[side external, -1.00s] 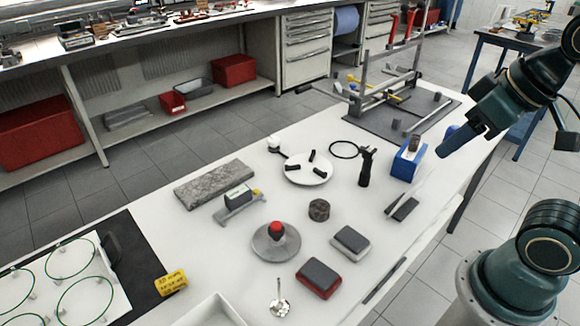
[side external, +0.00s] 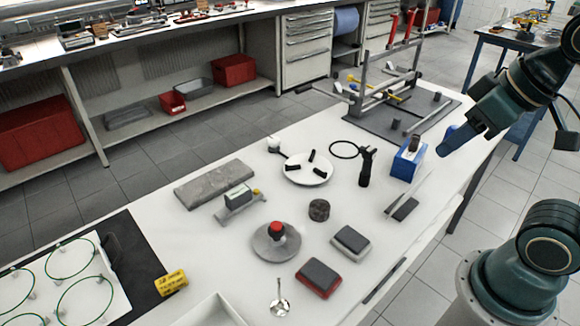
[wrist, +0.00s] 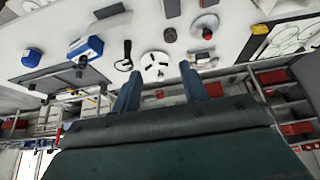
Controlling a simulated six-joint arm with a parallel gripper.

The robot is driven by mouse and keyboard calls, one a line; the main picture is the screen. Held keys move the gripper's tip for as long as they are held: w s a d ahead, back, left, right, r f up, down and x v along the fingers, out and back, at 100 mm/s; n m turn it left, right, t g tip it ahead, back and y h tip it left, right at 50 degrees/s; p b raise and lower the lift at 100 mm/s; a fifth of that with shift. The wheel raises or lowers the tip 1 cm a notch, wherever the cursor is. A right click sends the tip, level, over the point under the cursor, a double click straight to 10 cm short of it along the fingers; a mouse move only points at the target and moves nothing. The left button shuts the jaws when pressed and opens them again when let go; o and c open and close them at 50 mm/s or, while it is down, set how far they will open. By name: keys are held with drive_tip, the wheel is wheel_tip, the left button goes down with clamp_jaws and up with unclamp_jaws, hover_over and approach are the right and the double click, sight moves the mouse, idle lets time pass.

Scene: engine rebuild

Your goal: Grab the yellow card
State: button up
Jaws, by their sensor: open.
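The yellow card (side external: 171,282) with dark writing is at the lower left of the white table in the side view, at the edge of a black mat. It also shows small in the wrist view (wrist: 258,30), at the upper right. My gripper (side external: 458,141) is raised at the right of the side view, far from the card. In the wrist view its two blue fingers (wrist: 160,82) are spread apart with nothing between them.
A metal frame (side external: 385,75) stands at the back right.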

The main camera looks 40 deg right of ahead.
drive_tip(key=w+a+r+n+y, duration=0.2)
drive_tip(key=w+a+n, duration=0.4)
drive_tip(key=w, duration=0.6)
drive_tip(key=n+g+y, duration=0.3)
drive_tip(key=n+g, duration=0.2)
drive_tip(key=n, duration=0.5)
hover_over(171, 277)
drive_tip(key=d, duration=0.5)
wheel_tip(171, 277, down, 20)
drive_tip(key=shift+s+f, duration=0.15)
drive_tip(key=shift+s, duration=0.25)
drive_tip(key=shift+f, duration=0.1)
drive_tip(key=shift+x, duration=4.2)
